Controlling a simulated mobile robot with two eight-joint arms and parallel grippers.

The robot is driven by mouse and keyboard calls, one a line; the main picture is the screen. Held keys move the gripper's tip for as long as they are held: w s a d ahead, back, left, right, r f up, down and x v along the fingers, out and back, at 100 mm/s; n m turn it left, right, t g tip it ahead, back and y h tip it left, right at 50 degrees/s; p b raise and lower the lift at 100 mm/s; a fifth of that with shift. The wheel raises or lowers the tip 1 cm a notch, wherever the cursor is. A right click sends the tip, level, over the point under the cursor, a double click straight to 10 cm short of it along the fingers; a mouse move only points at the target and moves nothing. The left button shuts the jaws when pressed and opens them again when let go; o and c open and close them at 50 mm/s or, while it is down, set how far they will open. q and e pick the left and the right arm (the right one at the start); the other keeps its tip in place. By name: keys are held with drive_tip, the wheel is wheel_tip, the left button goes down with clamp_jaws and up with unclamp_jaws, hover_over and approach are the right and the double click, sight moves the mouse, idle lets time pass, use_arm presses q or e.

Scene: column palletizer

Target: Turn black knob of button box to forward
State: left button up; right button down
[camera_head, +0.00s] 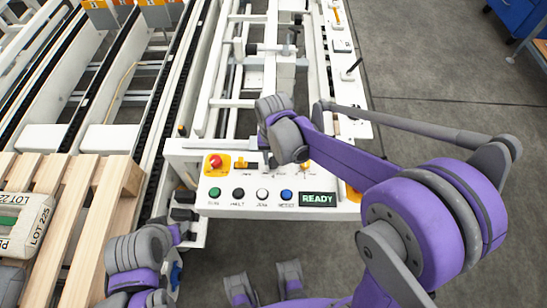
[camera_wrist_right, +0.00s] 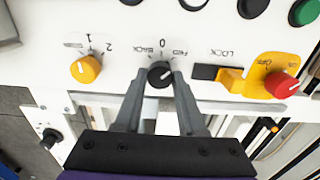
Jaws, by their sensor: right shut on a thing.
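The black knob (camera_wrist_right: 160,75) sits on the white button box (camera_head: 185,165), below the printed "0" and between the upside-down BACK and FWD labels in the right wrist view. A light pointer mark shows on it; its exact angle is hard to tell. My right gripper (camera_wrist_right: 160,78) is shut on the knob, one finger at each side. In the head view my right wrist covers the knob and the gripper.
The yellow 1-2 knob (camera_wrist_right: 86,69) is left of the black knob in the wrist view. The yellow lock slider (camera_wrist_right: 232,80) and red button (camera_wrist_right: 282,85) are right. Green (camera_head: 215,191), black, white and blue buttons line the front, beside a READY display (camera_head: 318,199). A wooden pallet (camera_head: 85,200) stands left.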

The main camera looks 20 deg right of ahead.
idle(0.3)
drive_tip(key=c, duration=0.5)
unclamp_jaws()
wheel_tip(320, 180, up, 11)
drive_tip(key=p, duration=0.1)
drive_tip(key=shift+f, duration=0.1)
